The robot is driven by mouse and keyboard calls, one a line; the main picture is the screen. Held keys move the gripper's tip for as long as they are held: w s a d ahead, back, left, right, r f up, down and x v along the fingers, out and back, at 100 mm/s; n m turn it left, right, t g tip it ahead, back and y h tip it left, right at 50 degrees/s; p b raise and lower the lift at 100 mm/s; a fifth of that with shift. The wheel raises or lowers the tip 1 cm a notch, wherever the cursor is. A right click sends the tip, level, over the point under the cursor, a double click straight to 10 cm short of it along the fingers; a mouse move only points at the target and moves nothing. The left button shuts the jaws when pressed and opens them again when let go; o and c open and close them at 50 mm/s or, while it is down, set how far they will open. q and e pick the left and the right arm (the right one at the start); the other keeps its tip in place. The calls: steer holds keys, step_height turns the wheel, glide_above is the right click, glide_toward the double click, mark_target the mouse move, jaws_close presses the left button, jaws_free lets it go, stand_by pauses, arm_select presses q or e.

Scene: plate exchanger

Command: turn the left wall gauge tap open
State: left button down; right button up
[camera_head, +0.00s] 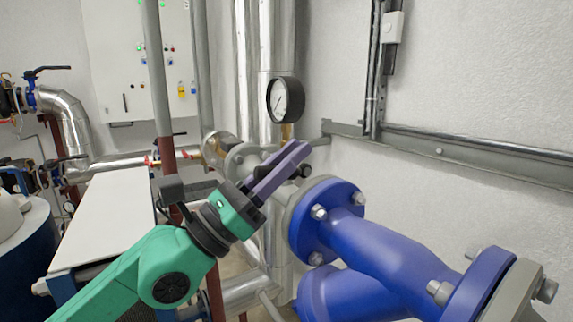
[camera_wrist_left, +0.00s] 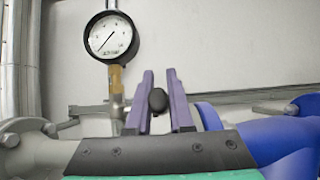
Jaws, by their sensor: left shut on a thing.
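A round wall gauge (camera_head: 286,100) with a white dial and black rim stands on a brass stem in front of the silver pipes. It also shows in the left wrist view (camera_wrist_left: 111,37), at the upper left, above its brass fitting (camera_wrist_left: 115,78). My left gripper (camera_head: 300,151) reaches up and right to just below the gauge. In the left wrist view its two purple fingers (camera_wrist_left: 160,76) stand on either side of the tap's black knob (camera_wrist_left: 157,101), and are shut on it. The rest of the tap is mostly hidden by the fingers. My right gripper is out of view.
A large blue flanged valve body (camera_head: 375,245) lies close to the right of my left gripper. Silver vertical pipes (camera_head: 268,45) stand behind. A white-topped table (camera_head: 105,215) is at the left. The wall at the right carries a grey rail (camera_head: 480,148).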

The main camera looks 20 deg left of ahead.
arm_select(q)
steer(key=g+y+p, duration=0.1)
steer(key=p, duration=0.1)
steer(key=r+g+p, duration=0.1)
steer(key=p, duration=0.2)
steer(key=w+r+g+y+p, duration=0.1)
steer(key=p, duration=0.2)
steer(key=shift+d+y, duration=0.3)
steer(key=shift+d, duration=0.05)
steer(key=shift+w+d+f+g+y+p, duration=0.1)
steer(key=shift+f+g+y+p, duration=0.2)
steer(key=shift+p, duration=0.55)
steer(key=c, duration=0.8)
jaws_free()
steer(key=shift+d, duration=0.1)
